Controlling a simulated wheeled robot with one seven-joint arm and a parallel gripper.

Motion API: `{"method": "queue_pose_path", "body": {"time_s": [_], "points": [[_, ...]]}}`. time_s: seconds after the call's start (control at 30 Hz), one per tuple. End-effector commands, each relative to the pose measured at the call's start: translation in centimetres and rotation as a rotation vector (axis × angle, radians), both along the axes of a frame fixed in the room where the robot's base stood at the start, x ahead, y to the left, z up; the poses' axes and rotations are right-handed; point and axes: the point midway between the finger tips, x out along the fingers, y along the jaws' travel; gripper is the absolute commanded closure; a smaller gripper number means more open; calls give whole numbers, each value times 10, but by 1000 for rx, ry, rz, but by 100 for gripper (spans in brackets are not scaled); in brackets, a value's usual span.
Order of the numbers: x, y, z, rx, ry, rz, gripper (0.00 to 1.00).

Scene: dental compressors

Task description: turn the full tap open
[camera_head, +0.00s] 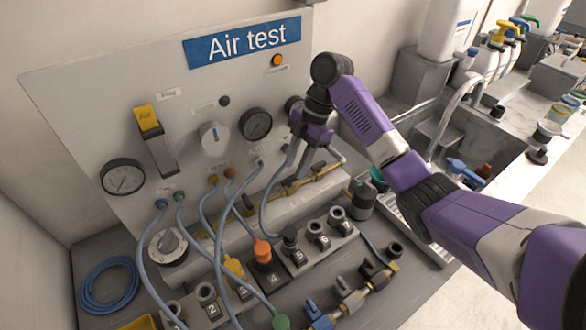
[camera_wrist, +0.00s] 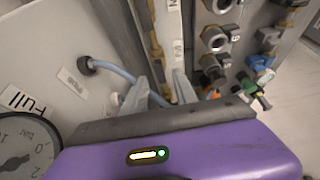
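My gripper (camera_head: 303,172) reaches down in front of the grey test panel (camera_head: 85,118), close above a brass pipe (camera_head: 328,178). Its two grey fingers stand apart in the wrist view (camera_wrist: 167,92), and I see nothing clearly held between them. A label reading "Full" (camera_wrist: 17,98) is beside a round gauge (camera_wrist: 22,150) at the left of the wrist view. I cannot make out the full tap itself; my gripper may hide it. A blue hose (camera_wrist: 113,70) runs from a black port to beside the left finger.
Several blue hoses (camera_head: 205,228) hang in front of the panel. Numbered sockets (camera_head: 318,240) and a row of fittings with a blue tap (camera_head: 318,314) stand on the bench below. A sink (camera_head: 470,140) with a curved faucet is at the right, behind my arm.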

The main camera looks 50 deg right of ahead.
Motion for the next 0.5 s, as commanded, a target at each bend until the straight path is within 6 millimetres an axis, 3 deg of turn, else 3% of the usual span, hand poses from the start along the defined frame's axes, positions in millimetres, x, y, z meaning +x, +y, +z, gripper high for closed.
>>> {"method": "queue_pose_path", "body": {"time_s": [0.2,0.5], "points": [[-3,-14,33,-3,-1,0,65],[-5,-18,45,0,0,1,65]]}}
